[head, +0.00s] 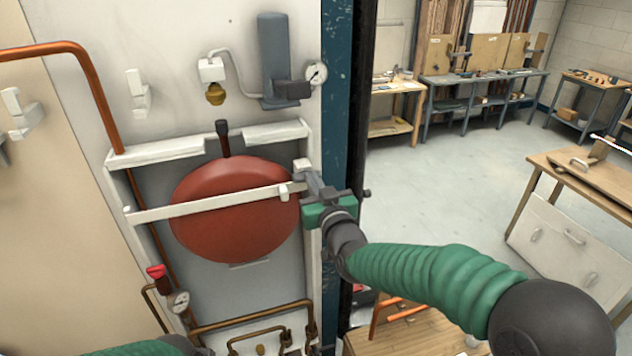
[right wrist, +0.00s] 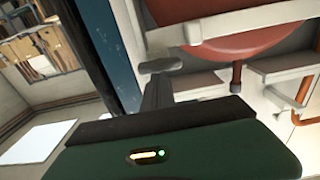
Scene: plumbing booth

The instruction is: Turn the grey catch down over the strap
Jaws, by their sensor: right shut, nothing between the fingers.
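The pale strap (head: 220,202) runs across the front of a round red vessel (head: 235,236), rising slightly to the right, with a small tab near its right end. The strap also shows in the right wrist view (right wrist: 245,20). My right gripper (head: 304,182) is shut and empty at the strap's right end, by the frame's right post. A small light-grey block (head: 302,165) sits just above its fingers; it may be the catch, but I cannot tell its angle. In the right wrist view the gripper's dark fingers (right wrist: 158,68) are close to the strap's end. My left gripper is out of view.
A gauge (head: 316,73) and a grey upright unit (head: 274,55) are on the panel above. Copper pipes (head: 90,85) run down the left and along the bottom. A red-handled valve (head: 157,272) is lower left. A dark blue post (head: 336,80) edges the panel on the right.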

